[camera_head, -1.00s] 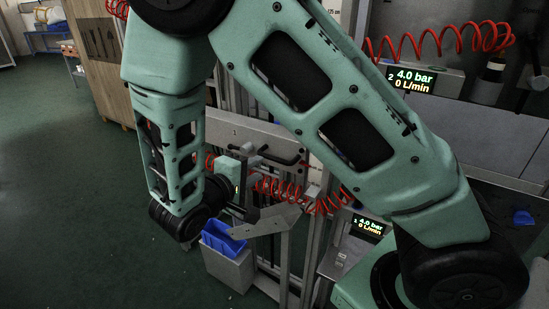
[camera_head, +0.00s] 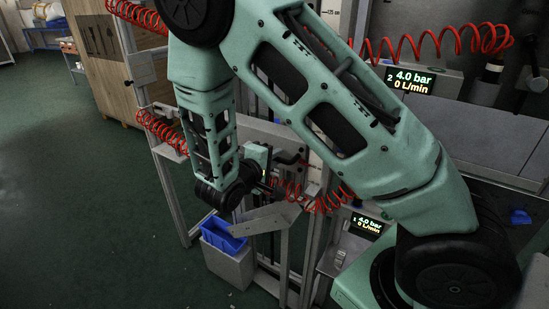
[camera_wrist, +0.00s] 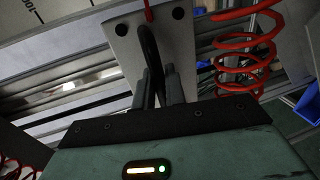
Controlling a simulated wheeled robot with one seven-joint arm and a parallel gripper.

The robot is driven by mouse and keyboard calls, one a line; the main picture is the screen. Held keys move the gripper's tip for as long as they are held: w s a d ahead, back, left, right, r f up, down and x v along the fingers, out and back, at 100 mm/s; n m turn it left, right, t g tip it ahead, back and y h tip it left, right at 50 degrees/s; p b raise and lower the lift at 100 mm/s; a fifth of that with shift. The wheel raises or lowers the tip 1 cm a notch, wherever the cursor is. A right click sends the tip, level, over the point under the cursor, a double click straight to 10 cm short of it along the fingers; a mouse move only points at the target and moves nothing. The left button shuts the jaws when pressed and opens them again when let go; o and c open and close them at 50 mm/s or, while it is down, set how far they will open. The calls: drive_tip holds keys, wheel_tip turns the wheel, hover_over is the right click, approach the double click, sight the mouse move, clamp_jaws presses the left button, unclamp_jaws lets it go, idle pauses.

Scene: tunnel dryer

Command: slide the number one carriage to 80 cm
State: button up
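In the wrist view a grey plate (camera_wrist: 178,48) with dark round bolts carries a curved black handle (camera_wrist: 150,45). My gripper (camera_wrist: 158,78) has its two dark fingers at the lower end of this handle, which runs down between them. I cannot tell whether the fingers press on it. In the head view my gripper (camera_head: 264,170) is small and partly hidden at the front of a grey panel (camera_head: 255,130) behind my arm. A pale scale strip (camera_wrist: 40,15) with a printed 100 shows at the upper left of the wrist view.
Red coiled hoses hang at the left (camera_head: 160,130) and right (camera_wrist: 245,50). A blue bin (camera_head: 222,235) sits below my gripper, beside a tilted grey plate (camera_head: 268,218). Displays read 4.0 bar and 0 L/min (camera_head: 409,80). Green floor is clear at the left.

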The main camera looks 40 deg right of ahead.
clamp_jaws()
drive_tip(key=shift+f, duration=0.15)
wheel_tip(320, 180, down, 11)
drive_tip(key=b, duration=1.1)
drive_tip(key=shift+r, duration=0.2)
drive_tip(key=shift+s, duration=0.1)
drive_tip(key=o, duration=0.5)
unclamp_jaws()
drive_tip(key=shift+f, duration=0.1)
drive_tip(key=shift+o, duration=0.2)
